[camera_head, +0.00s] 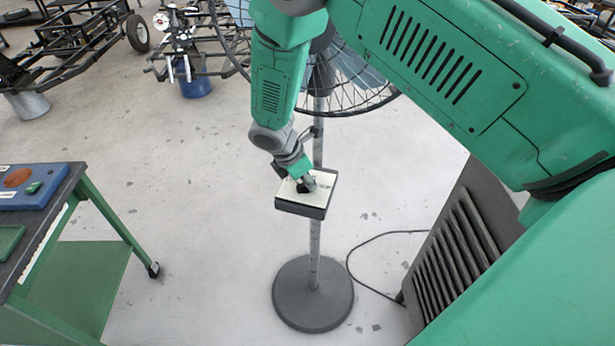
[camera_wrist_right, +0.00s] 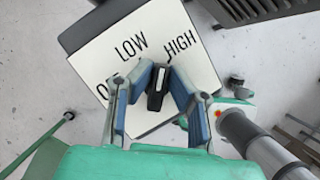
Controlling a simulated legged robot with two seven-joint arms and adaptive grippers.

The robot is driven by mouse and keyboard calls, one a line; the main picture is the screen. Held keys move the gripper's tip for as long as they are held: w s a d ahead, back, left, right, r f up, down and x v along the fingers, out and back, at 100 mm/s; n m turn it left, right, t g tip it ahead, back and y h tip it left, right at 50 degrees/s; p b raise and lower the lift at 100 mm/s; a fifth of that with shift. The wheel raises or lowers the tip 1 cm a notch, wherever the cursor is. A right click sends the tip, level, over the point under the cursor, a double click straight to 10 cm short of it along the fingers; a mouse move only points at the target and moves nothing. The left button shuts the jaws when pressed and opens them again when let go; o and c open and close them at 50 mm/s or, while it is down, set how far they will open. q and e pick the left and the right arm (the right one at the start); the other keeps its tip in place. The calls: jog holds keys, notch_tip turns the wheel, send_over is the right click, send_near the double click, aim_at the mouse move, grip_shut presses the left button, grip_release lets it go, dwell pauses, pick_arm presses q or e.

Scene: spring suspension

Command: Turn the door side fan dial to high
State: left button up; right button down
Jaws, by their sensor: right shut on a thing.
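The fan's control box (camera_head: 320,198) is a dark box with a white face, mounted on the fan's pole. In the right wrist view its white face (camera_wrist_right: 110,62) reads LOW and HIGH, with another label at the left mostly hidden by a finger. The black dial (camera_wrist_right: 155,100) has a white mark, which points up between LOW and HIGH. My right gripper (camera_wrist_right: 160,88) is shut on the dial, with one blue-grey finger on each side. In the head view the right gripper (camera_head: 304,184) is over the box face. My left gripper is out of view.
The fan's wire cage (camera_head: 350,108) is above the box, partly behind my arm. Its round base (camera_head: 313,293) stands on the floor. A dark louvred unit (camera_head: 458,250) is at right with a cable. A green-legged table (camera_head: 105,215) is at left.

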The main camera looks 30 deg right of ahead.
jog(key=shift+s+a+f+m+g, duration=0.15)
jog(key=shift+m+g, duration=0.15)
jog(key=shift+m, duration=0.5)
jog(key=shift+s+a+f+m+g, duration=0.1)
jog(key=shift+m+g, duration=0.2)
jog(key=shift+m, duration=0.5)
jog(key=shift+y, duration=0.3)
jog(key=c, duration=1.5)
grip_release()
jog(key=shift+w, duration=0.1)
jog(key=shift+c, duration=0.2)
jog(key=shift+w, duration=0.1)
jog(key=shift+r, duration=0.1)
